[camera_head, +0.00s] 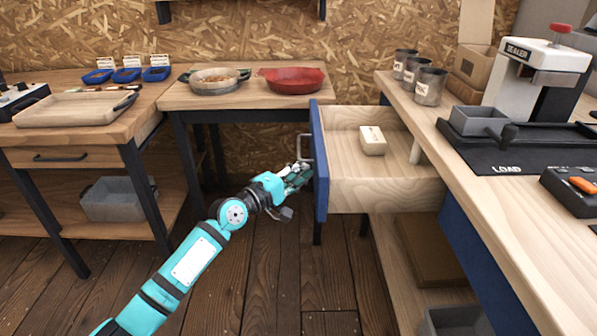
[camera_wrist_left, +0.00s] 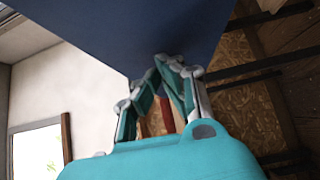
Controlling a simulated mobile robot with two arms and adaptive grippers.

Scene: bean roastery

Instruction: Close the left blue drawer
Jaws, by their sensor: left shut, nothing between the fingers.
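The blue drawer (camera_head: 320,165) is pulled well out of the right-hand bench. Its blue front faces left and carries a metal bar handle (camera_head: 302,148). A small cream block (camera_head: 372,140) lies inside. My left gripper (camera_head: 306,172) is shut and empty, at the outer face of the drawer front, just below the handle. In the left wrist view its fingertips (camera_wrist_left: 168,62) meet at the blue panel (camera_wrist_left: 140,30), apparently touching or very close to it. My right gripper is not in view.
A middle table (camera_head: 245,98) carries two pans. A left bench (camera_head: 75,150) holds a tray and blue bins. The wooden floor is open between them.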

